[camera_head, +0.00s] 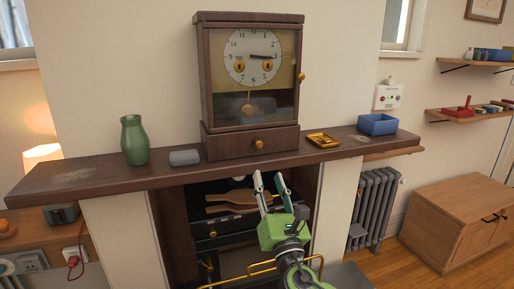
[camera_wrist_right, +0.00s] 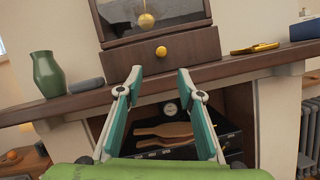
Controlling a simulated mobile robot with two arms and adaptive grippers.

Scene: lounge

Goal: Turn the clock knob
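The clock (camera_head: 250,85) is a dark wooden case with a glass door, a white dial and a pendulum, standing upright on the mantel. A small brass knob (camera_head: 301,76) sits on the right edge of its door. Another brass knob (camera_head: 259,144) is on the base drawer and also shows in the wrist view (camera_wrist_right: 161,52). My right gripper (camera_head: 269,177) is open and empty, below the mantel edge and in front of the fireplace opening. In the wrist view its fingers (camera_wrist_right: 161,84) are spread below the drawer knob, apart from it. My left gripper is not in view.
On the mantel (camera_head: 85,176) stand a green vase (camera_head: 134,140), a grey block (camera_head: 184,157), a gold tray (camera_head: 322,140) and a blue box (camera_head: 377,124). A radiator (camera_head: 372,208) and a wooden cabinet (camera_head: 458,222) are at right.

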